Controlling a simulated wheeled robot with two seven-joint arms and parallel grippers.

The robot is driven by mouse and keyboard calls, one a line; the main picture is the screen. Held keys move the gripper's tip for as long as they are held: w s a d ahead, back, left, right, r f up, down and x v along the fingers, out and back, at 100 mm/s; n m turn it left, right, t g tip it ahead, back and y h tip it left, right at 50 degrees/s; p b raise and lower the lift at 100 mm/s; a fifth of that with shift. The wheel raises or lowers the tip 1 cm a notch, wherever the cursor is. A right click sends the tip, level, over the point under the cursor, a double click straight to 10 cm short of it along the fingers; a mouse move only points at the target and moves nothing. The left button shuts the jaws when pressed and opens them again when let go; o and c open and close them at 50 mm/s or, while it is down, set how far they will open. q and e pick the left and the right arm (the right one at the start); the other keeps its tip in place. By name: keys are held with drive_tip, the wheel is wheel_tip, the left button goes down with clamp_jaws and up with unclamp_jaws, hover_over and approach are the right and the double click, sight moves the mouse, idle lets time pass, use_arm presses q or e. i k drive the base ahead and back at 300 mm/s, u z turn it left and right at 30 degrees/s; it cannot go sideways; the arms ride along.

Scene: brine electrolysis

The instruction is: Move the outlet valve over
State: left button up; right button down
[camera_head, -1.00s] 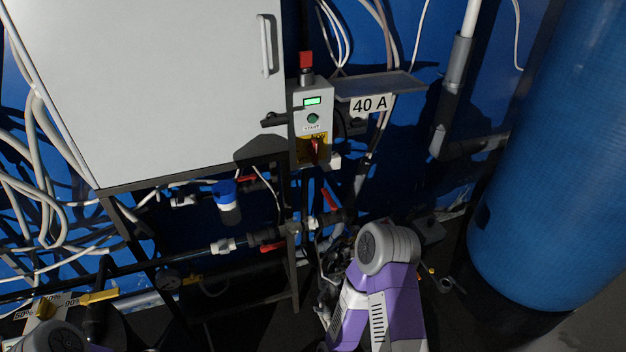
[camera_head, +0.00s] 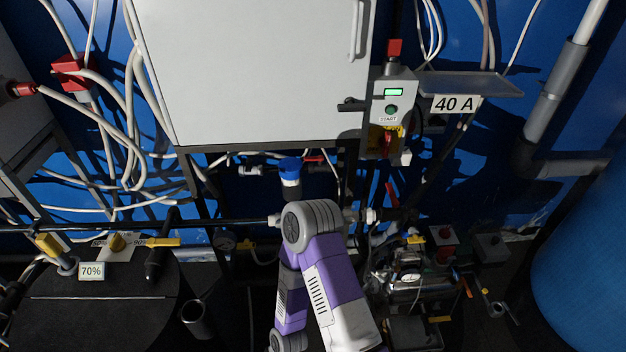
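A valve with a yellow lever (camera_head: 150,241) sits at the left, with a pale scale plate (camera_head: 95,248) behind it marked in percent. A "70%" tag (camera_head: 91,271) is just below. Another yellow handle (camera_head: 48,244) is farther left. I cannot tell which of these is the outlet valve, as none is labelled so. A purple and grey arm of mine (camera_head: 335,270) rises at bottom centre and hides part of the pipe behind it. No fingertips of either gripper show.
A dark round tank top (camera_head: 95,310) lies under the left valves. White cables hang at the left.

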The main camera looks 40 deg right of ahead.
sight(391, 193)
drive_tip(key=u, duration=0.6)
drive_tip(key=k, duration=0.75)
drive_tip(key=z, duration=1.3)
